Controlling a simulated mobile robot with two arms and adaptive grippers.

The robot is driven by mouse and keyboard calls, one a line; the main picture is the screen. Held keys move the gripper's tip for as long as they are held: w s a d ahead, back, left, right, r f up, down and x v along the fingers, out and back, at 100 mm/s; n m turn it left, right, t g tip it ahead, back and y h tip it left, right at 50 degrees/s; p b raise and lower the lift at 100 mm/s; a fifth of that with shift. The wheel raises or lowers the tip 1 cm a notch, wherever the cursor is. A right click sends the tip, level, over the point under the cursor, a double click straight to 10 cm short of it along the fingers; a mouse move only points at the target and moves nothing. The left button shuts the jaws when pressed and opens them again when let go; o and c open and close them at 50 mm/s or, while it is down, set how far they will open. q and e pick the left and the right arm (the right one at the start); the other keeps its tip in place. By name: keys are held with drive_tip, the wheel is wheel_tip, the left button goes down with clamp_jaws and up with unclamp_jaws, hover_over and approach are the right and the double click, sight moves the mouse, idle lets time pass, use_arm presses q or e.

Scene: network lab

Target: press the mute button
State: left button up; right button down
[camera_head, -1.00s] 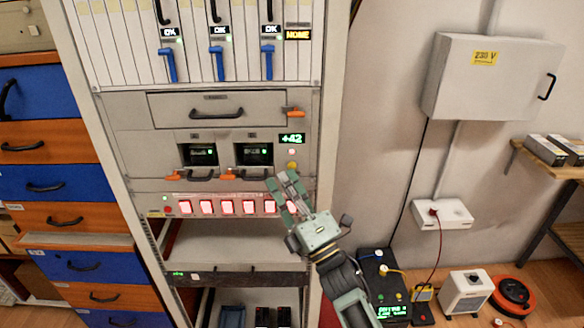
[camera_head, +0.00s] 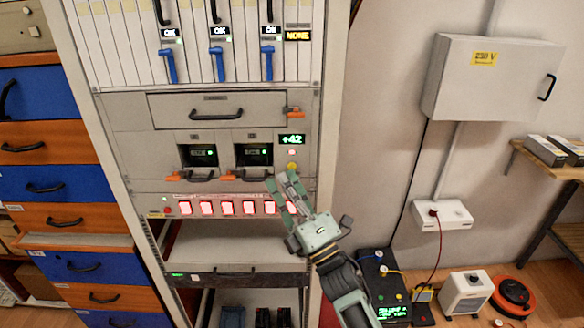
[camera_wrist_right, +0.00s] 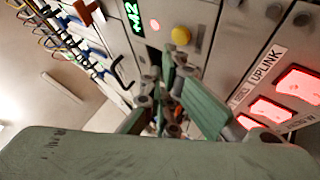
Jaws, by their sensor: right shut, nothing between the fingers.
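I cannot read a mute label on any button. The alarm panel (camera_head: 240,212) has a row of red lit tiles, with a small red button (camera_head: 167,211) at its left end. My right gripper (camera_head: 281,182) is shut and empty, in front of the panel's right end and just below the yellow button. It hides part of the right tiles. Whether it touches the panel cannot be told. My left gripper is not in view.
Above the panel are black drawer handles (camera_head: 253,176) and orange latches. Blue levers (camera_head: 219,65) hang higher on the rack. Below the panel is an open shelf (camera_head: 235,244). A black box (camera_head: 384,285) with cables stands right of my right arm.

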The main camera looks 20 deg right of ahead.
drive_tip(key=shift+w, duration=0.1)
drive_tip(key=shift+w+d+b, duration=0.1)
drive_tip(key=shift+w+b, duration=0.2)
drive_tip(key=shift+w, duration=0.05)
drive_tip(key=shift+w+d, duration=0.1)
drive_tip(key=shift+w, duration=0.25)
idle(0.6)
drive_tip(key=shift+s, duration=0.1)
drive_tip(key=shift+s+a, duration=0.2)
drive_tip(key=shift+s, duration=0.5)
drive_tip(key=s, duration=0.2)
drive_tip(key=s+a+p, duration=0.1)
drive_tip(key=s, duration=0.1)
drive_tip(key=shift+s+a, duration=0.2)
drive_tip(key=shift+s, duration=0.2)
idle(0.6)
